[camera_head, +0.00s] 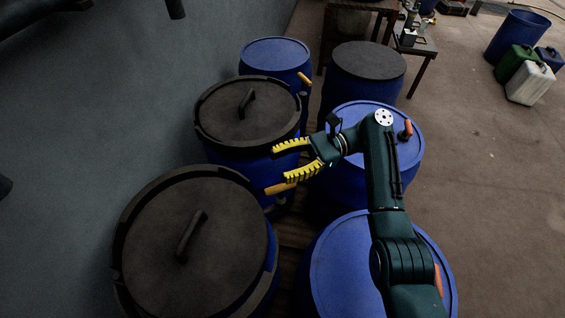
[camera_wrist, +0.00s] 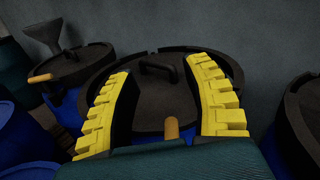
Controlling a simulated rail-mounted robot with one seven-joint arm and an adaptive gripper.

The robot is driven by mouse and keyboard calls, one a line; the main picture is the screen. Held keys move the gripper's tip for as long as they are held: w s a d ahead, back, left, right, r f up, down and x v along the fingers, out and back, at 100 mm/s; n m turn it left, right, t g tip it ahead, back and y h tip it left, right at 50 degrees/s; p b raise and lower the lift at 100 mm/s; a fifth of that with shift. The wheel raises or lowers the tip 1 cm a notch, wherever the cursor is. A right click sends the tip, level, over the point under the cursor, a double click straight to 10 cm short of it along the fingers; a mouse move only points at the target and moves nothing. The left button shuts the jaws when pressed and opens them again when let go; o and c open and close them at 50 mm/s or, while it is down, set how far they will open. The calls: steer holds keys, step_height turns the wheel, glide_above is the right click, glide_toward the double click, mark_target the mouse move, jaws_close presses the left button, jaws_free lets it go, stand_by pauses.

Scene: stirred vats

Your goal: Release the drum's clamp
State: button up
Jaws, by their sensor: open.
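A blue drum with a black lid (camera_head: 222,118) stands in front of my gripper (camera_head: 281,163) in the head view. The lid has a raised black handle (camera_head: 247,101) and a dark ring around its rim. In the wrist view the same lid (camera_wrist: 158,95) fills the middle. An orange clamp lever (camera_wrist: 171,128) shows at the drum's near side, between my yellow fingers. In the head view an orange lever (camera_head: 280,188) shows just below my lower finger. My gripper is open and empty; I cannot tell whether a finger touches the lever.
Another black-lidded drum (camera_head: 150,235) stands close in front, and a blue drum (camera_head: 278,50) behind. More blue drums stand right, under my arm, one with an orange lever (camera_head: 407,130). A grey wall (camera_head: 90,110) borders the left. Jerrycans (camera_head: 530,83) stand far right on open floor.

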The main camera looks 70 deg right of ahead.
steer(key=s+d+f+n+t+h, duration=0.2)
steer(key=s+d+f+n, duration=0.1)
steer(key=s+f+n, duration=0.25)
steer(key=n+t+h+b, duration=0.1)
steer(key=n+h, duration=0.2)
steer(key=n, duration=0.6)
glide_toward(271, 188)
steer(key=b+x, duration=0.1)
steer(key=x, duration=0.2)
steer(key=b+x, duration=0.1)
steer(key=x, duration=0.3)
steer(key=f+b+x, duration=0.1)
steer(key=x, duration=0.2)
steer(key=shift+w+d, duration=0.2)
steer(key=shift+w, duration=0.05)
steer(key=shift+s, duration=0.1)
jaws_close()
